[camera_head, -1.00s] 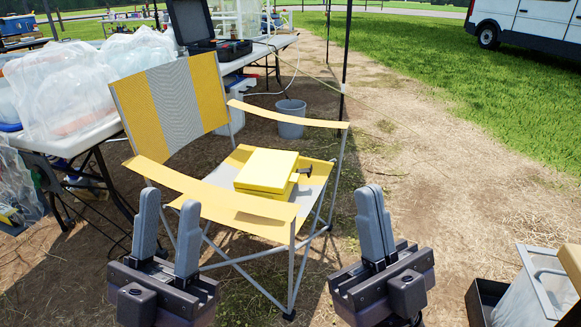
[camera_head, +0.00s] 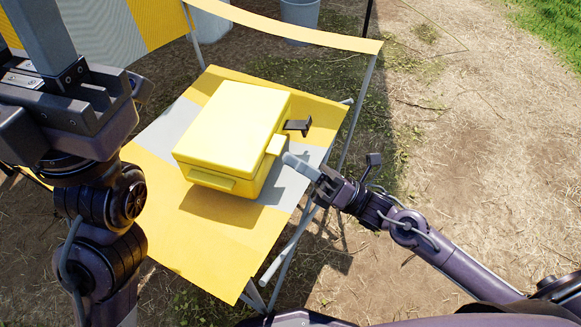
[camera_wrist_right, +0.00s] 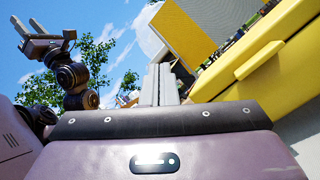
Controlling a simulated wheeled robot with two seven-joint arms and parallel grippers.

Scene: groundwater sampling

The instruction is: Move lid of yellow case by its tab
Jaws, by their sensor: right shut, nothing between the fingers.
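The yellow case (camera_head: 232,125) lies on the chair seat with its lid down. One yellow tab (camera_head: 212,181) juts from its near side and another yellow tab (camera_head: 277,145) from its right side. A dark bracket-like piece (camera_head: 298,125) sticks out at the right. My right gripper (camera_head: 291,159) is shut and empty, its fingertips close beside the right-side tab; I cannot tell if they touch. In the right wrist view, its fingers (camera_wrist_right: 160,85) are together, left of the case (camera_wrist_right: 265,60). My left gripper (camera_wrist_right: 37,38) is raised, its fingers apart; its tips are cut off in the head view.
Bare dirt and straw lie free to the right.

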